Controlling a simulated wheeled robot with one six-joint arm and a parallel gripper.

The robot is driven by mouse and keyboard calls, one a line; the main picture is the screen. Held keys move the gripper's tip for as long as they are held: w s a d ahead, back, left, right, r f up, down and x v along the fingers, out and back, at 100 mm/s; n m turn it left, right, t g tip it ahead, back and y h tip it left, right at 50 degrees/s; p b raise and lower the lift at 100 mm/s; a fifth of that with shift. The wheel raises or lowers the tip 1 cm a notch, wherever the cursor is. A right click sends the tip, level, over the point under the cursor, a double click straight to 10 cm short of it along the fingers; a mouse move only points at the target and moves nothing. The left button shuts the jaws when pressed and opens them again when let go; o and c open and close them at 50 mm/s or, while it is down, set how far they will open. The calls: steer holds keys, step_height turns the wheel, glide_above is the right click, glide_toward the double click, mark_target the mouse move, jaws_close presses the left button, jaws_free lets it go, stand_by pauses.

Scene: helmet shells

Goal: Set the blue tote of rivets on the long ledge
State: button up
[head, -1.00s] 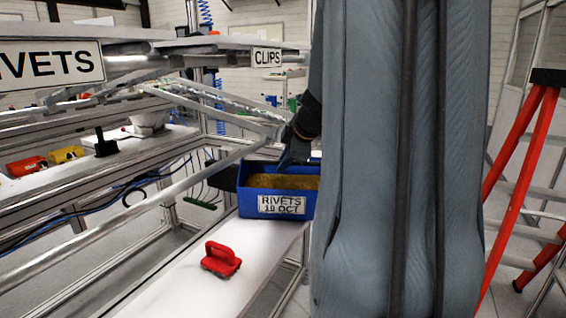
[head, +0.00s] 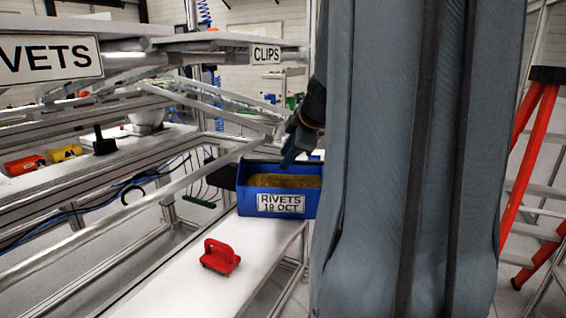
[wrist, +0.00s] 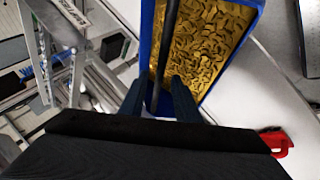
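The blue tote (head: 246,208), labelled RIVETS 19 OCT and full of brass-coloured rivets (wrist: 210,45), sits upright at the far part of the long white ledge (head: 190,282) in the head view. My gripper (head: 290,157) is above the tote's back part, partly hidden by my arm. In the wrist view my gripper (wrist: 160,98) has its two fingers apart, one on each side of a dark bar (wrist: 167,45) that runs across the tote. The fingers do not look closed on the bar. The tote's right end is close to my arm in the head view.
A red handled tool (head: 221,257) lies on the ledge in front of the tote. A black object (head: 223,174) is left of the tote. Metal rails (head: 110,218) run along the left, and an orange ladder (head: 530,150) stands at the right.

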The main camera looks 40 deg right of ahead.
steer(key=b+v, duration=0.1)
steer(key=v, duration=0.7)
steer(key=shift+r, duration=0.15)
steer(key=shift+s+a, duration=0.1)
steer(key=shift+s, duration=0.1)
